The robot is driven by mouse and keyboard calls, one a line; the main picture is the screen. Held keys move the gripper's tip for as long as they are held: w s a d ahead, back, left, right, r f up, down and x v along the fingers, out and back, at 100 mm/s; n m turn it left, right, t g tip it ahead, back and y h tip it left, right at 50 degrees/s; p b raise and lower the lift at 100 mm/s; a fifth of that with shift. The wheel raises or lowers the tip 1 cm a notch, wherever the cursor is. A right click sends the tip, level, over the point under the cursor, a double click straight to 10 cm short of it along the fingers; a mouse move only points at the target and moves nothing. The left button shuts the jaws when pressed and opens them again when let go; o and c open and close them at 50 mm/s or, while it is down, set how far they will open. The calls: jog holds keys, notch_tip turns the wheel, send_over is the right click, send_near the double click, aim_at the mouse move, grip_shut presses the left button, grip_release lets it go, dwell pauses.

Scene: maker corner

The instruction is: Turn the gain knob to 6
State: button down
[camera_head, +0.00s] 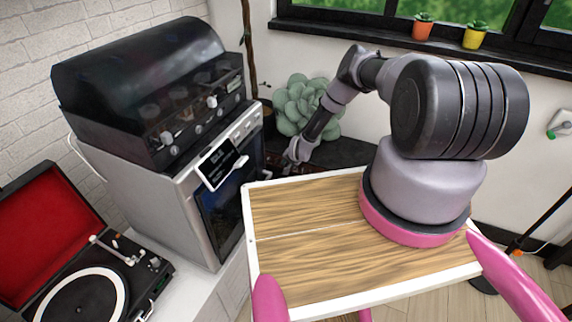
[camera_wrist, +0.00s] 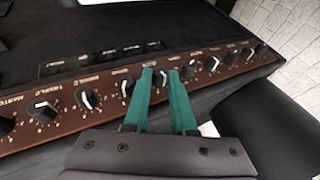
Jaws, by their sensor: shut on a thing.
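A dark amplifier with a brown control panel (camera_wrist: 100,89) and a row of black knobs with white pointer marks fills the wrist view. My gripper (camera_wrist: 160,74) has its two teal fingers on either side of one knob near the middle of the row, and they are shut on it. The fingers mostly hide that knob, so its pointer and number cannot be read. Its small label is too blurred to read surely. In the head view my gripper (camera_head: 295,155) reaches down to the brown panel beyond the oven, where the knobs are too small to make out.
Other knobs stand close on both sides, such as one at the left (camera_wrist: 88,98) and one at the right (camera_wrist: 212,64). In the head view an oven (camera_head: 168,182) stands left of my arm, and a pale succulent (camera_head: 302,104) stands behind it.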

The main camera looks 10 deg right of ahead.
jog(key=shift+s+d+f+t, duration=0.1)
jog(key=shift+s+f+t, duration=0.05)
jog(key=shift+s+t, duration=0.15)
jog(key=shift+w, duration=0.1)
jog(key=c, duration=1)
grip_release()
jog(key=shift+w, duration=0.1)
jog(key=v, duration=1.1)
jog(key=shift+d, duration=0.2)
